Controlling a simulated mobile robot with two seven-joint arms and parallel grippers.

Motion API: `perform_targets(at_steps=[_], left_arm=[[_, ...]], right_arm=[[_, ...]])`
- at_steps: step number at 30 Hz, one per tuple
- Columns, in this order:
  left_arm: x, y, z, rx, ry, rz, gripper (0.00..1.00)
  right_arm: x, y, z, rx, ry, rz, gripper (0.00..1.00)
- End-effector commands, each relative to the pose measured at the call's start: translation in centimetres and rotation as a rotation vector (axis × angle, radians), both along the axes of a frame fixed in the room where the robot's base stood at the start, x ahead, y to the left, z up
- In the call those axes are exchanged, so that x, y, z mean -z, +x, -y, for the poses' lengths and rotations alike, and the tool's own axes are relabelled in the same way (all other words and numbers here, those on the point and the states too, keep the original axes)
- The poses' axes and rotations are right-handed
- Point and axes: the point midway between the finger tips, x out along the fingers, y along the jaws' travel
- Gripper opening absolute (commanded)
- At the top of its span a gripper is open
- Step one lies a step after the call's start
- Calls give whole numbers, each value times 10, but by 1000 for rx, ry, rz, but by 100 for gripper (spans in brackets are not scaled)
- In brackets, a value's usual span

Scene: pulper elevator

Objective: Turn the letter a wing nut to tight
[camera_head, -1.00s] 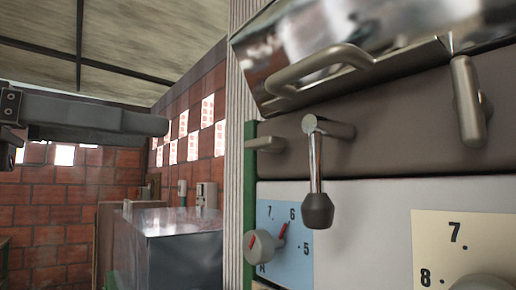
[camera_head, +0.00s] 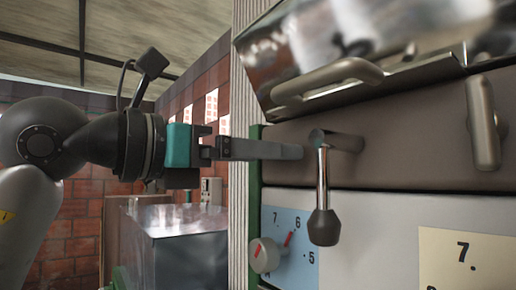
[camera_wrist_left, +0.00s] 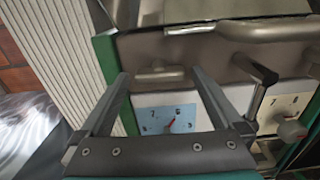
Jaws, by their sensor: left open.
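The grey wing nut (camera_wrist_left: 160,77) shows in the left wrist view as a flat horizontal bar on the brown panel, above the blue dial plate. In the head view it is hidden behind my left gripper (camera_head: 297,151). That gripper reaches in from the left, in front of the brown panel. In the left wrist view its two fingers (camera_wrist_left: 161,74) are spread, with the wing nut framed between their tips. I cannot tell whether the fingers touch it or how deep they reach. My right gripper is not in view.
A lever with a black knob (camera_head: 324,227) hangs just right of the fingertips. Below are a grey dial knob (camera_head: 264,255) and a blue number plate (camera_head: 302,262). A curved handle (camera_head: 330,80) and metal cover sit above. A ribbed white column (camera_head: 240,200) stands left.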

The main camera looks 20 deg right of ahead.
Motion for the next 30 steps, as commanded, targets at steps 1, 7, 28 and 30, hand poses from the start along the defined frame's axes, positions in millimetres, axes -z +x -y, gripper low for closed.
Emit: perform_targets(at_steps=[1,7,28,30], left_arm=[[0,0,2,1,0,-1,100],[1,1,2,0,1,0,100],[0,1,1,0,1,0,27],[0,1,1,0,1,0,19]], right_arm=[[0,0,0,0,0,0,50],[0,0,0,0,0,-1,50],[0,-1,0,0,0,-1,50],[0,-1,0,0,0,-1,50]])
